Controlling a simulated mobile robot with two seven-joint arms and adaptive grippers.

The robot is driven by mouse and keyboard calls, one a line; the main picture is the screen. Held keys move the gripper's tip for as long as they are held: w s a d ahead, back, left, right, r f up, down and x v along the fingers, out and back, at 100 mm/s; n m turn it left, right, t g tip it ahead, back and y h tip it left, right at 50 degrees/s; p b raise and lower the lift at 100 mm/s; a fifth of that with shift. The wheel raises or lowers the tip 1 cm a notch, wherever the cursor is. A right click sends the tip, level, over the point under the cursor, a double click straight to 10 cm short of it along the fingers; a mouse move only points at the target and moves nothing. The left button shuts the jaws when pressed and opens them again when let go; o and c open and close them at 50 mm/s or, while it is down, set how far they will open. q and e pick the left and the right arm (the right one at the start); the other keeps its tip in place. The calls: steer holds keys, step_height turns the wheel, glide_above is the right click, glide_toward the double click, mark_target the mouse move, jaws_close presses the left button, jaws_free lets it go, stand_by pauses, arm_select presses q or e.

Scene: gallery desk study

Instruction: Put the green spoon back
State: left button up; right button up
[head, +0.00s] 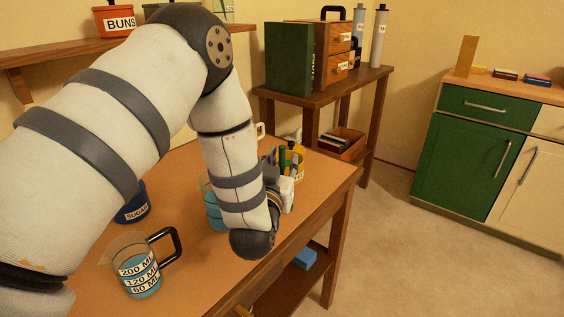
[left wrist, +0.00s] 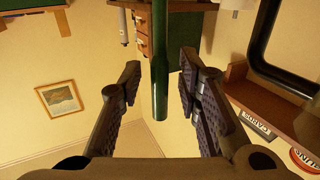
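A yellow pot (head: 300,171) with a label stands near the far right corner of the wooden table. Upright handles stick out of it, one of them green (head: 283,158); I take this for the green spoon, whose bowl I cannot see. My left gripper (head: 272,168) is beside the pot, partly hidden by its own wrist. In the left wrist view, which is upside down, a green handle (left wrist: 160,75) comes in from the top between the spread fingers of the left gripper (left wrist: 158,88). Gaps show on both sides of it. My right gripper is not in view.
A measuring jug (head: 136,270) with blue liquid and a blue sugar pot (head: 133,205) stand on the table (head: 185,280). Another vessel with blue contents (head: 213,212) is partly behind my left forearm. A side table (head: 330,92) with a green box and drawers stands behind.

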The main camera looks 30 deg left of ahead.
arm_select(q)
steer(key=shift+s+r, duration=0.15)
steer(key=shift+r, duration=0.05)
steer(key=p+v, duration=0.1)
steer(key=v, duration=1)
steer(key=shift+s+d, duration=0.2)
steer(key=shift+s, duration=0.1)
steer(key=shift+f, duration=0.15)
